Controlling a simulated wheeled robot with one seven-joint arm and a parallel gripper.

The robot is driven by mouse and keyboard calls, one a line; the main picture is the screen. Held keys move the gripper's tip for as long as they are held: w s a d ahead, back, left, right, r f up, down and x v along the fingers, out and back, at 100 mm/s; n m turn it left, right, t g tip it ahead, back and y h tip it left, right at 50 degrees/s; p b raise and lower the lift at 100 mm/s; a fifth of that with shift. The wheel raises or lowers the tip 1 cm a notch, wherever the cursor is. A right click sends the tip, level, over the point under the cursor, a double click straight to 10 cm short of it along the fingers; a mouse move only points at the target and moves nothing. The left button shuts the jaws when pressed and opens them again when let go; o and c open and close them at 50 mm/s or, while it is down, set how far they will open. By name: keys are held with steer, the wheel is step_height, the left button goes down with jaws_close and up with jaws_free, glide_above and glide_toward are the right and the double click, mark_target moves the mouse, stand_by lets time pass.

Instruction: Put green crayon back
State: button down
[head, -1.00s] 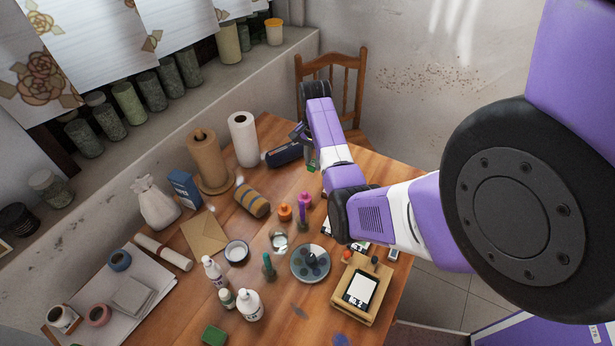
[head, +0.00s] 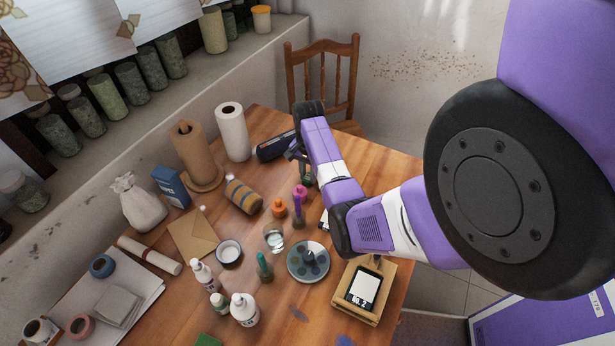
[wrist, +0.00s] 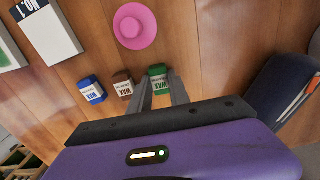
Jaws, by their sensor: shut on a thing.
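In the wrist view the green crayon (wrist: 158,77) is a short block with a white WAX label, between the fingertips of my gripper (wrist: 162,88). My gripper is shut on it. A brown crayon (wrist: 122,83) and a blue crayon (wrist: 91,90) lie in a row to its left, apart from it. In the head view my gripper (head: 302,160) is over the far right part of the table, beside the dark blue case; the crayon there is small and mostly hidden by my arm.
The dark blue case (wrist: 283,88) lies right of the gripper, holding pencil-like things. A pink round object (wrist: 135,26) and a white NO.1 box (wrist: 46,30) are nearby. In the head view a wooden tray (head: 337,309), bottles and a palette (head: 308,262) crowd the near table.

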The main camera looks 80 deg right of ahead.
mark_target(308, 177)
steer(key=shift+f, duration=0.1)
steer(key=c, duration=1.2)
jaws_free()
steer(key=shift+c, duration=0.2)
step_height(308, 177, up, 12)
steer(key=shift+r, duration=0.2)
steer(key=shift+d, duration=0.1)
